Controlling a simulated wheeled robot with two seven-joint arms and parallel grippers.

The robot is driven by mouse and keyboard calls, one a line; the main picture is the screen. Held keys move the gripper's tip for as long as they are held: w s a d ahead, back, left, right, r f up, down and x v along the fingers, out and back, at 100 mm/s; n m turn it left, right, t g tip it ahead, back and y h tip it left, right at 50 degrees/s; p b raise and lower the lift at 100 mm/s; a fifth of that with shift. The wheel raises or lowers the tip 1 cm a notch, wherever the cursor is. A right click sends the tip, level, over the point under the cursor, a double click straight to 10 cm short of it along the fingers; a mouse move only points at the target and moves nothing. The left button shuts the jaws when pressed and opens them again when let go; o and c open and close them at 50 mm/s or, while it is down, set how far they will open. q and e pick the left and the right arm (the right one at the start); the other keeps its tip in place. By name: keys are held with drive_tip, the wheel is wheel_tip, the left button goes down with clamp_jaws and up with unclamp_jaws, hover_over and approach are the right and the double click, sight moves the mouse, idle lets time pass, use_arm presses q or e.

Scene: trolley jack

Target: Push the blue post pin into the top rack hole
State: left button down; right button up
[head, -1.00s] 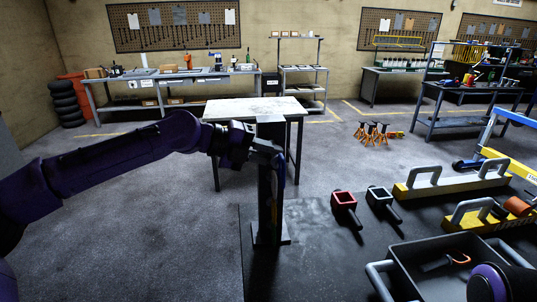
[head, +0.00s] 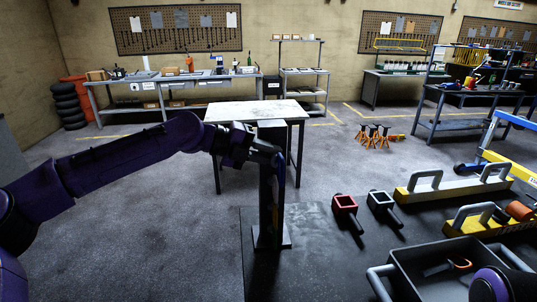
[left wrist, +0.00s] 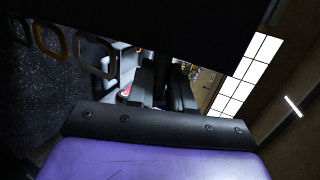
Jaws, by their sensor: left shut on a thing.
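The rack (head: 266,215) is a dark upright post on a flat foot at the left edge of the dark table. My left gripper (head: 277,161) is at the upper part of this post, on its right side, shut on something. A blue piece, seemingly the blue post pin (head: 281,168), shows as a thin strip at the fingers. The gripper hides most of it, and I cannot tell whether it is in the hole. The top hole is hidden. In the left wrist view the dark fingers (left wrist: 162,88) are in shadow and the pin is not clear. My right gripper is not in view.
A dark tray (head: 400,283) and yellow bars with grey handles (head: 440,190) are further right. A light-topped table (head: 255,110) stands behind.

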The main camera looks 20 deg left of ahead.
use_arm(q)
drive_tip(key=shift+w+a, duration=0.2)
drive_tip(key=shift+w, duration=0.25)
drive_tip(key=shift+w+a, duration=0.2)
drive_tip(key=shift+w, duration=0.25)
drive_tip(key=c, duration=0.9)
unclamp_jaws()
drive_tip(key=shift+c, duration=0.2)
drive_tip(key=b+v, duration=0.2)
drive_tip(key=v, duration=0.8)
drive_tip(key=shift+a+r+b, duration=0.15)
drive_tip(key=shift+r+b, duration=0.05)
drive_tip(key=shift+b, duration=0.2)
drive_tip(key=shift+s, duration=0.2)
